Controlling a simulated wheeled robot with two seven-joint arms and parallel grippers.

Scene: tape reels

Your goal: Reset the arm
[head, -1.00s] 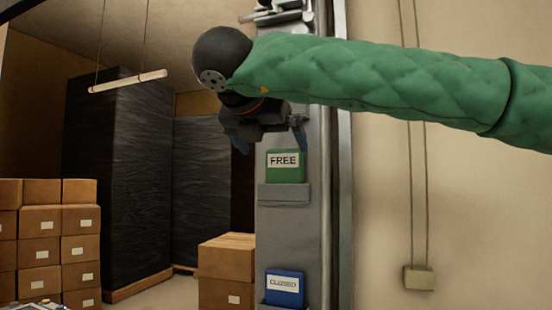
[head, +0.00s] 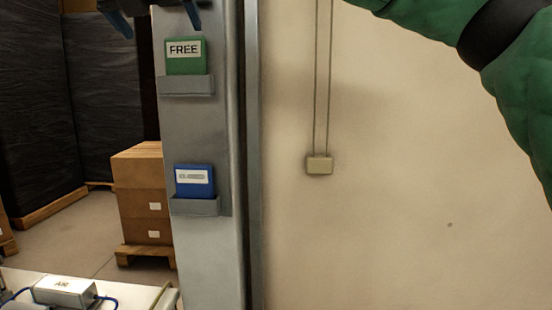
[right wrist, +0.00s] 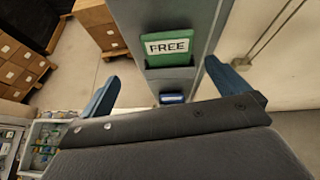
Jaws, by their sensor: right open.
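My right gripper (head: 152,18) shows at the top edge of the head view, with only its lower parts and blue fingertips in the picture. In the right wrist view its two blue fingers (right wrist: 160,84) are spread wide with nothing between them. A green FREE card (head: 185,57) stands in the upper grey holder on the grey post, below and right of the gripper. The card also shows ahead of the fingers in the right wrist view (right wrist: 168,50), apart from them. My green-sleeved right arm crosses the top right of the head view. My left gripper is out of view.
A blue card (head: 194,181) sits in the lower holder (head: 195,207) on the post (head: 210,255). Cardboard boxes (head: 140,190) stand on a pallet behind. A white table (head: 135,290) with a box marked AIR (head: 65,291) is at the lower left. The wall at right has a small switch box (head: 319,165).

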